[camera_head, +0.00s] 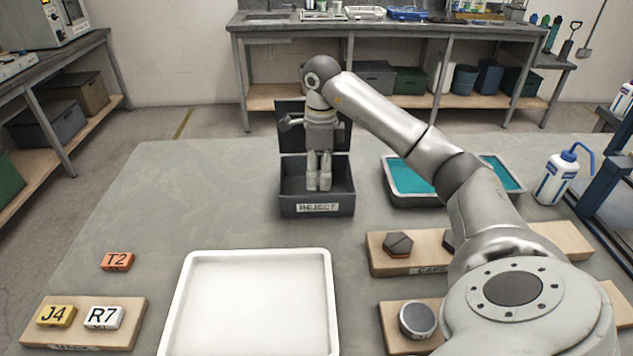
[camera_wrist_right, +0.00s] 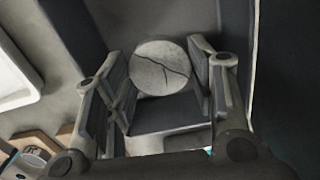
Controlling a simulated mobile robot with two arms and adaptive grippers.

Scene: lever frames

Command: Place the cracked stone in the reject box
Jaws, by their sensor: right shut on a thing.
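The cracked stone (camera_wrist_right: 160,68) is a round grey disc with a dark branching crack on its face. It shows in the right wrist view between the two fingers of my right gripper (camera_wrist_right: 158,76), which is shut on it. In the head view the stone cannot be made out. There my right gripper (camera_head: 318,182) points down into the dark reject box (camera_head: 288,207), which has a raised lid at the back and a "REJECT" label in front. Whether the stone touches the box floor cannot be told. My left gripper is not in view.
A white tray (camera_head: 325,300) lies at the front. An orange T2 block (camera_head: 117,261) and a wooden board (camera_head: 120,335) with J4 and R7 blocks lie left. Right are a teal-filled tray (camera_head: 390,190), a wash bottle (camera_head: 556,180) and a board (camera_head: 385,262) with hexagonal pieces.

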